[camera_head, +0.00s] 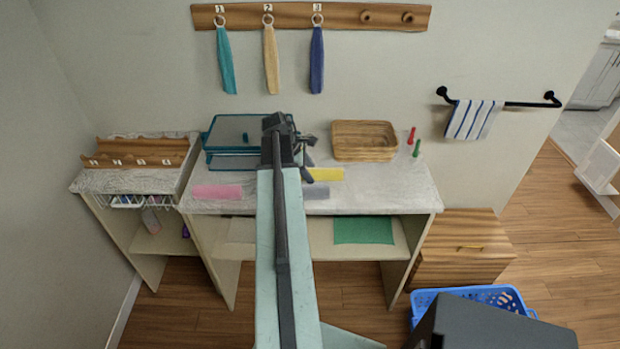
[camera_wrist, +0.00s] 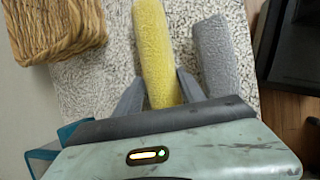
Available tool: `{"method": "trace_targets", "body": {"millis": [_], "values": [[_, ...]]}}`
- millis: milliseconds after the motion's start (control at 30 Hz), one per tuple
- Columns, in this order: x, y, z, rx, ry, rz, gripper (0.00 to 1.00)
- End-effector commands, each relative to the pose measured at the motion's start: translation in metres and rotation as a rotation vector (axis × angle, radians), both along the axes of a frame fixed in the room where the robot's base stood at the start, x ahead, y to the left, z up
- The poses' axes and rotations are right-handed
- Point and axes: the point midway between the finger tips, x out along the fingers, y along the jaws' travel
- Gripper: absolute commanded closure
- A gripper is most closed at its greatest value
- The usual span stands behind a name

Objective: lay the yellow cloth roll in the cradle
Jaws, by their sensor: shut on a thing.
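The yellow cloth roll (camera_head: 327,174) is at the middle of the speckled counter, just right of my arm's end. In the wrist view the yellow roll (camera_wrist: 154,40) lies lengthwise between the two fingers of my gripper (camera_wrist: 160,92), which is shut on its near end. In the head view my gripper (camera_head: 307,164) is partly hidden by my own arm. I cannot tell whether the roll touches the counter. A wooden rack with numbered places (camera_head: 135,161), which looks like the cradle, stands on the left shelf unit; no roll shows in it.
A grey roll (camera_head: 315,192) lies close beside the yellow one, and a pink roll (camera_head: 217,191) lies left of my arm. A teal-edged glass box (camera_head: 232,130) and a wooden basket (camera_head: 362,153) stand behind. Red and green pegs (camera_head: 416,149) stand at right.

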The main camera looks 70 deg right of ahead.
Motion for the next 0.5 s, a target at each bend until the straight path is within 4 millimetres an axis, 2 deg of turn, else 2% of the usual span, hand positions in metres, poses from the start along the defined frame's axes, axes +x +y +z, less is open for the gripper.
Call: {"method": "trace_targets", "body": {"millis": [33,200,333,367,400,500], "values": [[-0.0002,-0.0001,-0.0081,0.000,0.000,0.000,1.00],[-0.0004,-0.0001,-0.0035,0.000,0.000,0.000,1.00],[-0.0005,-0.0002,-0.0073,0.000,0.000,-0.001,1.00],[-0.0006,-0.0002,-0.0072,0.000,0.000,-0.001,0.50],[-0.0007,-0.0003,-0.0060,0.000,0.000,-0.001,0.44],[-0.0007,-0.0003,-0.0059,0.000,0.000,-0.001,0.44]]}}
